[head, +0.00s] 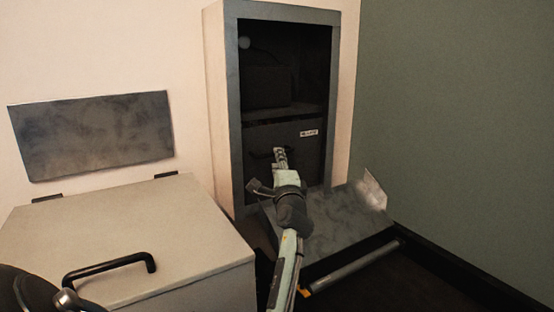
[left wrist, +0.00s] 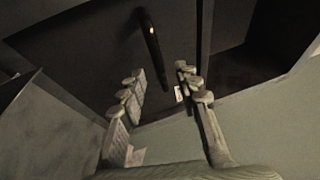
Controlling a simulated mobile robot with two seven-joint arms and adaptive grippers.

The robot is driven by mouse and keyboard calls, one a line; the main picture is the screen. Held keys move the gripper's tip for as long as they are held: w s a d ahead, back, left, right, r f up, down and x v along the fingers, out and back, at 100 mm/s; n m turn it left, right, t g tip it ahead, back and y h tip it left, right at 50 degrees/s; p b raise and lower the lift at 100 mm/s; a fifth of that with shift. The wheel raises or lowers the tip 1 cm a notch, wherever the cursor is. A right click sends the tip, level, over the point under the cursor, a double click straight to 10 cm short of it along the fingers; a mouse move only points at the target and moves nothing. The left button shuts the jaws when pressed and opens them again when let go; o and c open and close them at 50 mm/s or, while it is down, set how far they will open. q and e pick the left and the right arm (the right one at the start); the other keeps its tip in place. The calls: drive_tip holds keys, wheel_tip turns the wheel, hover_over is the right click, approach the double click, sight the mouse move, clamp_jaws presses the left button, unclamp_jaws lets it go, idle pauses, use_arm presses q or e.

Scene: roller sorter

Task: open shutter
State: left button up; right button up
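The shutter (head: 290,138) is a dark panel with a small white label, in the lower part of the tall grey cabinet's opening. Its dark bar handle (head: 264,154) is partly hidden behind my left gripper (head: 280,158). In the left wrist view the handle (left wrist: 152,42) stands out from the dark panel (left wrist: 95,50), ahead of the spread fingers of my left gripper (left wrist: 160,84). The fingers are apart with nothing held between them. Whether they touch the handle cannot be told. My right gripper is not in view.
The cabinet frame (head: 231,110) surrounds a dark upper recess. A sloping grey plate (head: 335,222) lies below the opening. A pale box (head: 120,225) with a black handle (head: 110,267) stands at left, under a grey wall panel (head: 95,133). A green wall (head: 460,120) closes the right side.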

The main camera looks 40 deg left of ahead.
use_arm(q)
drive_tip(key=x, duration=0.5)
clamp_jaws()
idle(0.4)
